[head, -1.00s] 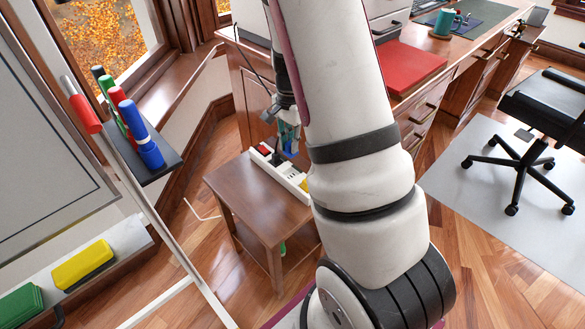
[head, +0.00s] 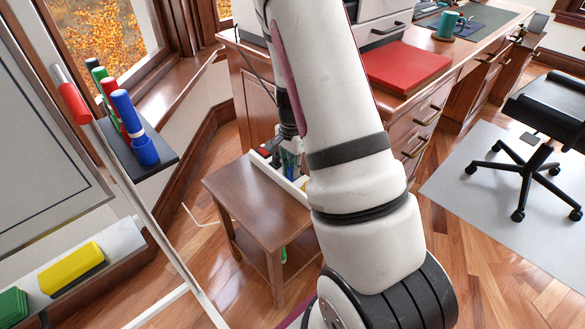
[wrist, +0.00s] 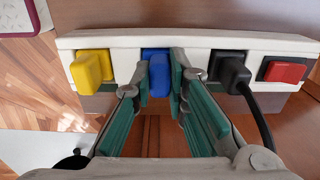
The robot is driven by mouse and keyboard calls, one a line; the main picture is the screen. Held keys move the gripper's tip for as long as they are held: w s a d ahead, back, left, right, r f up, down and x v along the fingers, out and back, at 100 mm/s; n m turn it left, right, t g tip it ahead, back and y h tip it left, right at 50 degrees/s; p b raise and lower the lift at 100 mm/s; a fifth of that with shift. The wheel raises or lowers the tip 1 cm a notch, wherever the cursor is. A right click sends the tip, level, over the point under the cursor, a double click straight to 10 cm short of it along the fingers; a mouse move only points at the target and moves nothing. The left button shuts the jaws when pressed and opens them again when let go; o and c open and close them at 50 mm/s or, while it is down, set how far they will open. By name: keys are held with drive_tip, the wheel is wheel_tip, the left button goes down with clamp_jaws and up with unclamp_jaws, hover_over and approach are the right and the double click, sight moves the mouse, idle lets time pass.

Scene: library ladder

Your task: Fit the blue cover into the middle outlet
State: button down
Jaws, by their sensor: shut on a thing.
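The blue cover (wrist: 158,74) is between the teal fingers of my gripper (wrist: 176,84) in the wrist view. It is at the middle position of the white power strip (wrist: 128,45), between a yellow cover (wrist: 88,70) and a black plug (wrist: 231,73). The cover overlaps the strip's face. I cannot tell how deep it sits, and the outlet behind it is hidden. In the head view, my gripper (head: 290,160) is low over the strip (head: 300,182), and my arm hides much of both.
A red switch (wrist: 284,71) is at the strip's right end, and the black plug's cord runs down beside my gripper. The strip stands on a small wooden table (head: 245,190) beside the desk (head: 250,95). The table's front part is clear.

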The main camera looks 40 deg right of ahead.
drive_tip(key=c, duration=1.6)
unclamp_jaws()
drive_tip(key=shift+f, duration=0.15)
wheel_tip(320, 180, up, 12)
drive_tip(key=p, duration=0.5)
drive_tip(key=s+a+r+n+y, duration=0.1)
drive_tip(key=s+a+r+n, duration=0.35)
drive_tip(key=a+r, duration=0.6)
drive_tip(key=s+a+r+n+y, duration=0.1)
drive_tip(key=s+a+r+n, duration=0.4)
drive_tip(key=s+a+r, duration=0.15)
drive_tip(key=s+a+r+n, duration=0.1)
drive_tip(key=s+n, duration=0.1)
drive_tip(key=s, duration=0.4)
drive_tip(key=s+a+r+n+h, duration=0.1)
drive_tip(key=s+a+n, duration=0.1)
drive_tip(key=s, duration=0.4)
drive_tip(key=s+a+r+n+h, duration=0.1)
drive_tip(key=s+a+n, duration=0.1)
drive_tip(key=s+n, duration=0.2)
drive_tip(key=shift+s+r, duration=0.2)
drive_tip(key=shift+s, duration=0.35)
drive_tip(key=shift+s+r, duration=0.2)
drive_tip(key=shift+s, duration=0.3)
